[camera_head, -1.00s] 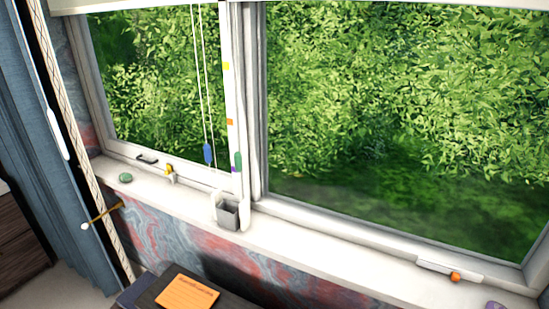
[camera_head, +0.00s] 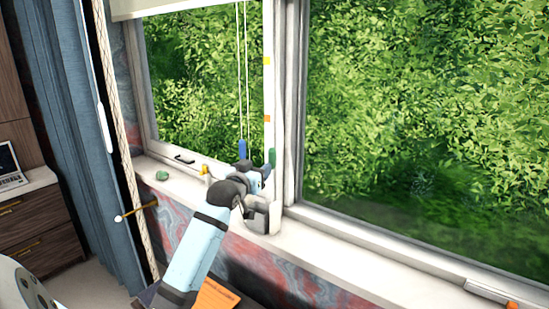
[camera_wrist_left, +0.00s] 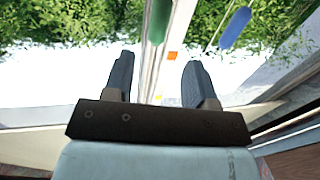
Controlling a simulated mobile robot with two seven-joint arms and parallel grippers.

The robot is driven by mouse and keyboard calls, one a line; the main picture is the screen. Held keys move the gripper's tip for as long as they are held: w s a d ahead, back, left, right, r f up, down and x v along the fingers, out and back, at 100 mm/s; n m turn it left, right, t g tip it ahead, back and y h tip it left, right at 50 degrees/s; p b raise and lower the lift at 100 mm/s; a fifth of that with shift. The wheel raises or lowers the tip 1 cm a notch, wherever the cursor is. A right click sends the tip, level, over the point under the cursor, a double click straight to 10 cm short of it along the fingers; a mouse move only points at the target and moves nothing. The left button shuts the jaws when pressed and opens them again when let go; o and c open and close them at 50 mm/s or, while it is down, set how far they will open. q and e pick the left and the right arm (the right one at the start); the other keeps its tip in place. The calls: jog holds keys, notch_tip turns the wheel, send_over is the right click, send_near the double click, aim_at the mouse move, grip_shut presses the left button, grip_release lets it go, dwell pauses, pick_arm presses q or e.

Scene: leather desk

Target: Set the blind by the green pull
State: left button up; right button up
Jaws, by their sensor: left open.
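The green pull (camera_head: 272,157) hangs by the window's middle post; it also shows at the top of the left wrist view (camera_wrist_left: 157,20). The blue pull (camera_head: 242,150) hangs on its cord just left of it, and shows at upper right in the left wrist view (camera_wrist_left: 235,27). The blind (camera_head: 155,8) is a pale strip at the top of the left pane. My left gripper (camera_head: 262,174) is just below the pulls. In the left wrist view its fingers (camera_wrist_left: 158,78) are apart with nothing between them, and the green pull is beyond them. My right gripper is not in view.
A grey holder (camera_head: 257,216) stands on the sill under my left gripper. Yellow and orange marks (camera_head: 267,118) run down the post. A green stone (camera_head: 162,175) and a small yellow-topped item (camera_head: 204,170) sit on the sill at left. The right sill (camera_head: 350,255) is mostly clear.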

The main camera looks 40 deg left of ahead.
aim_at(272, 158)
pick_arm(q)
jog(key=p+x, duration=0.1)
jog(key=x, duration=1)
jog(key=shift+w, duration=0.25)
jog(key=shift+f, duration=0.1)
jog(key=shift+c, duration=0.5)
grip_shut()
